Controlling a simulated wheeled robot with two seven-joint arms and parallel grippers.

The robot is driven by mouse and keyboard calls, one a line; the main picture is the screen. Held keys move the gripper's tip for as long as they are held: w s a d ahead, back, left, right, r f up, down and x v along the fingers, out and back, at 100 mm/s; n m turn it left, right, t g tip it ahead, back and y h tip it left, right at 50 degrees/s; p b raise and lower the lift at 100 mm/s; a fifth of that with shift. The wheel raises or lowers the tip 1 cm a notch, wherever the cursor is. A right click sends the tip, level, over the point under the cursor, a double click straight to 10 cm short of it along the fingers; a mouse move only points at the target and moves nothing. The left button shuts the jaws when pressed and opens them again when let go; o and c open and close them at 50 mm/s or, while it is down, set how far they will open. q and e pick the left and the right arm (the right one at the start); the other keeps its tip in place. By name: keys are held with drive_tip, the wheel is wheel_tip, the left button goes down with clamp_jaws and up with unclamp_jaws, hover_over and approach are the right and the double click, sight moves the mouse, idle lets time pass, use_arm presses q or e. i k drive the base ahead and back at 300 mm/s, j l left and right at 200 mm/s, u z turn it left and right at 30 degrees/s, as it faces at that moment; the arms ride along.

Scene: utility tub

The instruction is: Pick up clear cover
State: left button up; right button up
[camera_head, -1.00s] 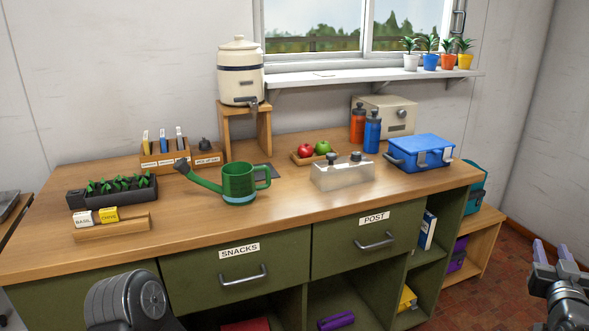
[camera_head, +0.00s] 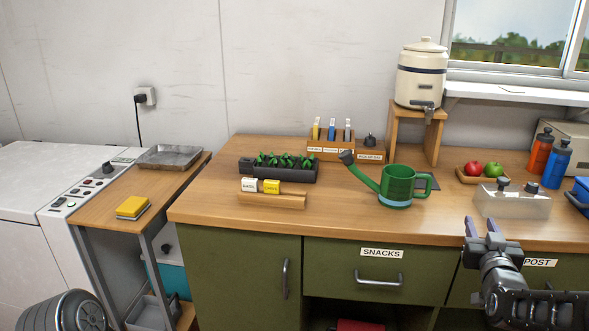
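The clear cover (camera_head: 512,204) is a see-through box-shaped lid with two dark knobs on top. It stands on the wooden counter (camera_head: 215,210) at the right in the head view, right of the green watering can (camera_head: 399,184). My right gripper (camera_head: 482,228) is in front of the cover, lower in the picture and apart from it. Its two fingers are spread with nothing between them. My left gripper is out of view; only a dark part of my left arm shows at the bottom left.
A black seedling tray (camera_head: 278,172) and a wooden block with two labels (camera_head: 272,200) stand left of the can. A fruit tray (camera_head: 482,178), orange bottle (camera_head: 541,150) and blue bottle (camera_head: 556,164) are behind the cover. A side table (camera_head: 100,208) holds a yellow sponge (camera_head: 133,207).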

sight(502, 200)
drive_tip(key=z, duration=1.35)
